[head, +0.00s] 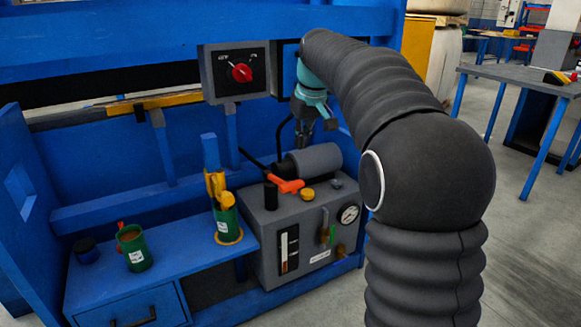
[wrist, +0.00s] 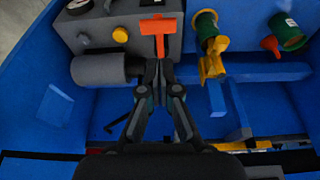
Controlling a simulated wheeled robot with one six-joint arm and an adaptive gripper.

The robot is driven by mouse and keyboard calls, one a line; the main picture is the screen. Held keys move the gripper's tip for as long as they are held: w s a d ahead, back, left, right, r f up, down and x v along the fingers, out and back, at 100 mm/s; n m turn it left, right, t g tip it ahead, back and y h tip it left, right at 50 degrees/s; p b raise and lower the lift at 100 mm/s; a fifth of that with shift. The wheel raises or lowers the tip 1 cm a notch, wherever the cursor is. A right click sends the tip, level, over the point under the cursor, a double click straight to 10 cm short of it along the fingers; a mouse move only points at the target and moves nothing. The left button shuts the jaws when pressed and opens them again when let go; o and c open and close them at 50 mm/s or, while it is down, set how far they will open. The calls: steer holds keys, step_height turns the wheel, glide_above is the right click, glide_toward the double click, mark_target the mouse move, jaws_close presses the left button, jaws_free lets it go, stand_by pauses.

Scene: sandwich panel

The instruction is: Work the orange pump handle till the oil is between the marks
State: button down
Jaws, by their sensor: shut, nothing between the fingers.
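The orange pump handle (head: 290,186) sits on top of the grey oil unit (head: 268,222), in front of a grey cylinder. In the wrist view the orange handle (wrist: 157,28) is T-shaped, at the top middle. My gripper (head: 306,137) is shut and empty, above and behind the unit in the head view. In the wrist view its fingertips (wrist: 158,65) appear just below the handle's stem; I cannot tell whether they touch it. The sight gauge (head: 289,249) on the unit's front has a pale upper part and a darker lower part; its marks are too small to read.
A switch box with a red knob (head: 241,72) hangs above the unit. A round dial (head: 349,214) is on the unit's front. A green can (head: 134,248) and a green can with a yellow tool (head: 226,216) stand on the blue shelf (head: 187,252) at left.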

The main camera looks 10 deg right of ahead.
steer(key=shift+w+d+r, duration=0.1)
steer(key=shift+w, duration=1.1)
steer(key=b, duration=0.2)
glide_toward(295, 186)
steer(key=w+f, duration=0.2)
steer(key=f, duration=0.1)
steer(key=w+a+f, duration=0.1)
steer(key=f, duration=0.1)
steer(key=shift+w, duration=0.25)
steer(key=shift+f, duration=0.8)
steer(key=f+b, duration=0.1)
steer(key=b, duration=0.1)
steer(key=f+b, duration=0.1)
steer(key=b, duration=0.1)
steer(key=shift+s+d+f+t, duration=0.15)
steer(key=shift+s+f+t, duration=0.05)
steer(key=shift+s+t, duration=0.2)
step_height(295, 186, down, 7)
steer(key=s+b, duration=0.1)
steer(key=b, duration=0.2)
steer(key=shift+s+d+r, duration=0.2)
